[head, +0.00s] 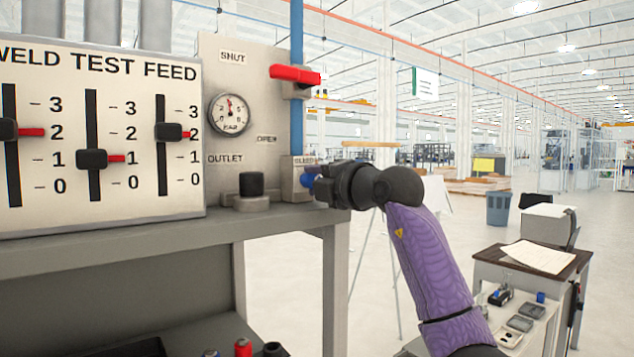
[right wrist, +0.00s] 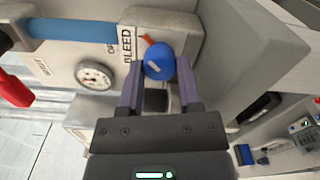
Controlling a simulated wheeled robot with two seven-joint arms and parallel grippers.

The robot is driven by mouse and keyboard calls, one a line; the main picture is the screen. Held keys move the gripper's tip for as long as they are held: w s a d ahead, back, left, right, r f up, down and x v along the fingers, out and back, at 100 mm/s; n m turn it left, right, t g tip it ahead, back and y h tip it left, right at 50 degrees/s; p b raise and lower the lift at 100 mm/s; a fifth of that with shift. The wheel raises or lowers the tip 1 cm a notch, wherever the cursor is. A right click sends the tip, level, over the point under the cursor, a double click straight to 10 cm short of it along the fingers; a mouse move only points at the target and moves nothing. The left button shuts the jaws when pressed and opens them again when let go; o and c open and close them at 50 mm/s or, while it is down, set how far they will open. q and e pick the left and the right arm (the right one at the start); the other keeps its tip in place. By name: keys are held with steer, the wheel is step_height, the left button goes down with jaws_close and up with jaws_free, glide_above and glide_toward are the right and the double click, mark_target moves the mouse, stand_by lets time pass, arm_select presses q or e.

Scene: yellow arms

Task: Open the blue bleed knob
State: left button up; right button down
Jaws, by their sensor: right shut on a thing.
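The blue bleed knob (right wrist: 159,60) sits on a grey block (right wrist: 178,22) marked BLEED, with a pale mark on its face and a small orange pointer beside it. In the head view the knob (head: 308,180) shows at the right end of the panel, partly hidden by my gripper. My right gripper (right wrist: 160,72) is shut on the knob, one purple finger on each side. In the head view the right gripper (head: 322,186) comes in from the right at the block. My left gripper is in neither view.
A red lever (head: 295,75) is on the blue pipe (head: 297,125) above the block. A gauge (head: 230,114) and a black knob (head: 251,185) are on the outlet panel. The WELD TEST FEED slider board (head: 105,190) stands left. Open floor lies behind my right arm.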

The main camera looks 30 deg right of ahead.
steer(key=shift+r, duration=0.1)
steer(key=shift+c, duration=1.4)
jaws_free()
steer(key=shift+s, duration=0.1)
steer(key=s+b, duration=0.5)
steer(key=s, duration=0.4)
steer(key=shift+s+d, duration=0.4)
steer(key=shift+d, duration=0.05)
